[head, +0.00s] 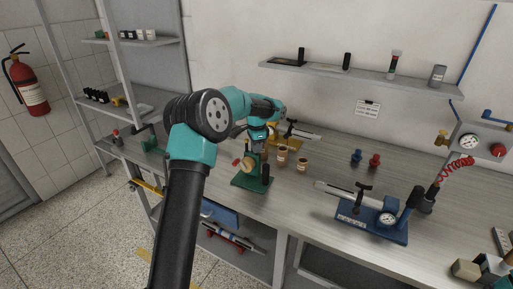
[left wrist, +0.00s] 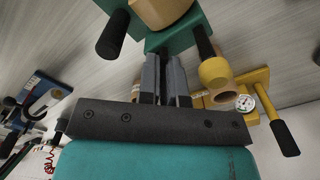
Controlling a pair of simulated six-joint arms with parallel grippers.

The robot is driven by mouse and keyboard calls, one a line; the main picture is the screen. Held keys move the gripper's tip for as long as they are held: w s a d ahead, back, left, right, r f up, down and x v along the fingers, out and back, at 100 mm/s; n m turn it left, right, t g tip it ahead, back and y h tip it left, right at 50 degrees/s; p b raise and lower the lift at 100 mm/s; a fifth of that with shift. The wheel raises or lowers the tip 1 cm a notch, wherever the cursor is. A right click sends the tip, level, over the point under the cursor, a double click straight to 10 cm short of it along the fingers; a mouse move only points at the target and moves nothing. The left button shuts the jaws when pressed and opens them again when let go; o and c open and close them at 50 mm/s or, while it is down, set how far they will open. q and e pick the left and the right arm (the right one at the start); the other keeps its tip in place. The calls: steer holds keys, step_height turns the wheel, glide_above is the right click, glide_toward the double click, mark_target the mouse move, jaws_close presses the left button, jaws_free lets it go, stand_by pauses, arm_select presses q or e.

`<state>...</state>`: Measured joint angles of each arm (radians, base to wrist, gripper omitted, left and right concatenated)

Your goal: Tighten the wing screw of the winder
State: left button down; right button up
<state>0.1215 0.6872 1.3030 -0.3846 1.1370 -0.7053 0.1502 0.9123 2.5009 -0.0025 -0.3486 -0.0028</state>
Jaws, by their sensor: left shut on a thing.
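The winder (head: 250,182) stands on the workbench near its front edge, with a green base, a wooden spool and a small red knob. In the left wrist view, its green body (left wrist: 182,32) and wooden spool (left wrist: 160,10) fill the top middle, with a black handle (left wrist: 113,34) to the left. My left gripper (head: 258,143) reaches the top of the winder from above. Its two grey fingers (left wrist: 166,72) are close together against the green body, shut on the wing screw. The screw itself is mostly hidden between the fingers.
A yellow device with a gauge (left wrist: 245,103) stands behind the winder. Brown jars (head: 302,164) stand right of it. A blue gauge device (head: 372,230) is farther right. Blue and red pieces (head: 374,161) sit mid-bench. A shelf (head: 350,78) hangs above. Bench between is clear.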

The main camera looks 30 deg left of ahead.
arm_select(q)
steer(key=shift+m, duration=1.1)
steer(key=c, duration=1.3)
jaws_free()
step_height(320, 180, up, 18)
steer(key=shift+f, duration=0.25)
